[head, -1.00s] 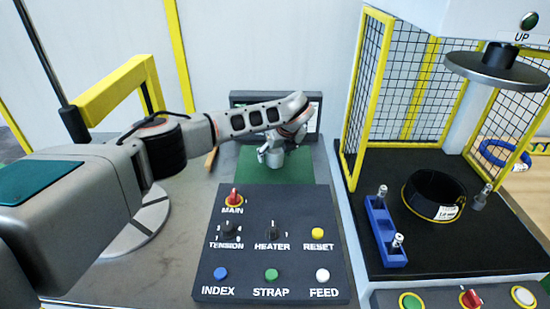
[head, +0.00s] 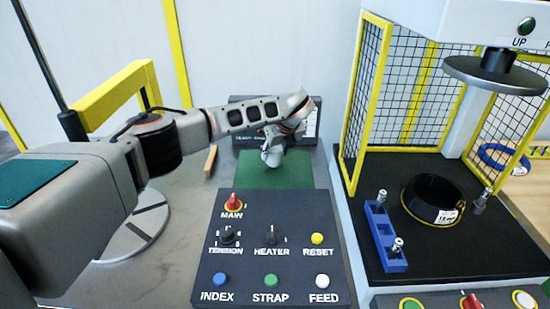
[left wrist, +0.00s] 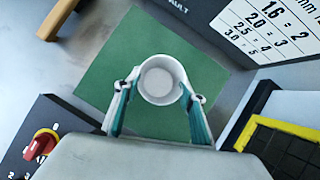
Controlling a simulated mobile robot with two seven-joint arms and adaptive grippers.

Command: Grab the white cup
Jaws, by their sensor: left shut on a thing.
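The white cup (left wrist: 158,80) stands upright and empty between the fingers of my left gripper (left wrist: 157,92) in the left wrist view. The fingers press on its two sides, so the gripper is shut on it. Below it is the green mat (left wrist: 100,85); I cannot tell whether the cup touches it. In the head view the left gripper (head: 272,156) is over the green mat (head: 262,172), behind the control panel, and the cup is mostly hidden by it. My right gripper is in neither view.
The control panel (head: 268,246) with knobs and buttons lies in front of the mat. A display (head: 240,122) stands behind. At right are the yellow-framed mesh guard (head: 368,90), a blue holder (head: 384,238) and a black coil (head: 420,200). A wooden block (head: 210,160) lies left of the mat.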

